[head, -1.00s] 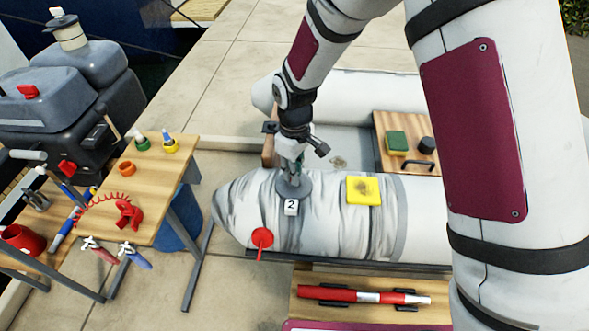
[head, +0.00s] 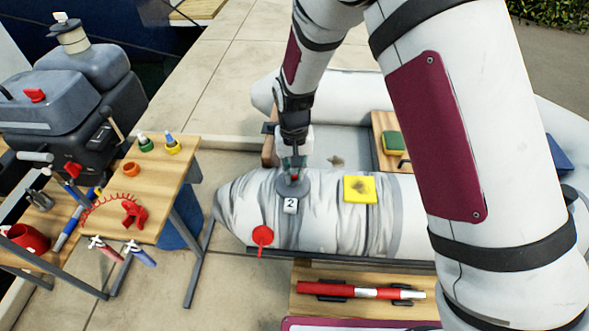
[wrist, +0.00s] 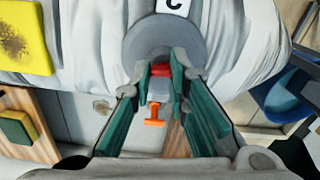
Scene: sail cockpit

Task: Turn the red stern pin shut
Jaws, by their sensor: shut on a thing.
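The red stern pin (wrist: 161,71) stands on a round grey valve disc (wrist: 152,40) on the white inflatable tube. In the head view the disc (head: 288,187) sits beside a tag reading 2. My gripper (wrist: 161,82) has its teal fingertips shut on the red pin from both sides, right over the disc. In the head view my gripper (head: 293,163) points down at the disc, and a little of the red shows under it. The pin's turned angle is hard to tell, as the fingertips cover much of it.
A yellow pad (head: 360,189) lies on the tube to the right. A red round tag (head: 262,236) hangs at the front. An orange T-shaped piece (wrist: 154,115) shows beyond the fingers. A wooden table (head: 160,195) with tools stands left; a red-and-white cylinder (head: 360,291) lies in front.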

